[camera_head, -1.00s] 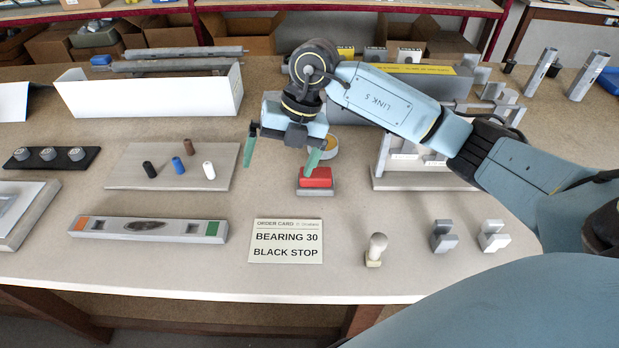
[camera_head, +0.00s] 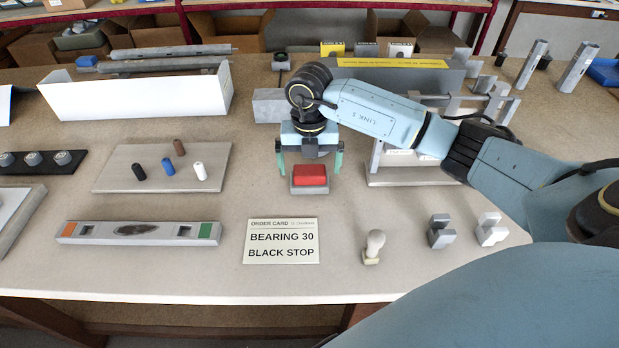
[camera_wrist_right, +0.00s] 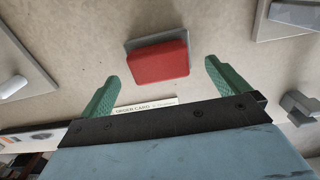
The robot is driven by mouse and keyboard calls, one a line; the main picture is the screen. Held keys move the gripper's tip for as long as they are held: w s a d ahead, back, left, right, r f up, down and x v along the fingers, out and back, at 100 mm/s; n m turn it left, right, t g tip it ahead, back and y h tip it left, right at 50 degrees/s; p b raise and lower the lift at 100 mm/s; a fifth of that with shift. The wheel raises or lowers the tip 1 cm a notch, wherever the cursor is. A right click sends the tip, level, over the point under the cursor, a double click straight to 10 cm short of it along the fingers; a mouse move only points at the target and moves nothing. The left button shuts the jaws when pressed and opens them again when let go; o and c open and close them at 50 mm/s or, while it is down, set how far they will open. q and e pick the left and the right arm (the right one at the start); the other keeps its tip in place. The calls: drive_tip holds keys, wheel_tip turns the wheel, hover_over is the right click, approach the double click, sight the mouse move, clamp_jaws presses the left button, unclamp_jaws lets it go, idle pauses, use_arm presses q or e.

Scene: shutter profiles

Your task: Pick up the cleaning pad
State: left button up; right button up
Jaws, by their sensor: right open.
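The cleaning pad (camera_head: 310,176) is a red block on a grey base, lying on the table just behind the order card. It also shows in the right wrist view (camera_wrist_right: 160,62), a little beyond the fingertips and between their lines. My right gripper (camera_head: 310,168) is open and empty, with its green fingers to either side of the pad in the head view. In the right wrist view the two fingers (camera_wrist_right: 160,75) are wide apart and do not touch the pad. My left gripper is not in view.
The order card (camera_head: 282,241) lies in front of the pad. A board with several small pegs (camera_head: 215,155) is to the left. A light rack (camera_head: 400,177) stands close on the right. A stamp-like knob (camera_head: 374,246) and two small blocks stand at front right.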

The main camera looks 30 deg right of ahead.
sight(309, 170)
drive_tip(key=f, duration=0.4)
drive_tip(key=shift+w+d, duration=0.15)
drive_tip(key=shift+w, duration=0.05)
drive_tip(key=c, duration=0.9)
drive_tip(key=shift+r, duration=0.15)
wheel_tip(309, 170, up, 10)
drive_tip(key=shift+f, duration=0.1)
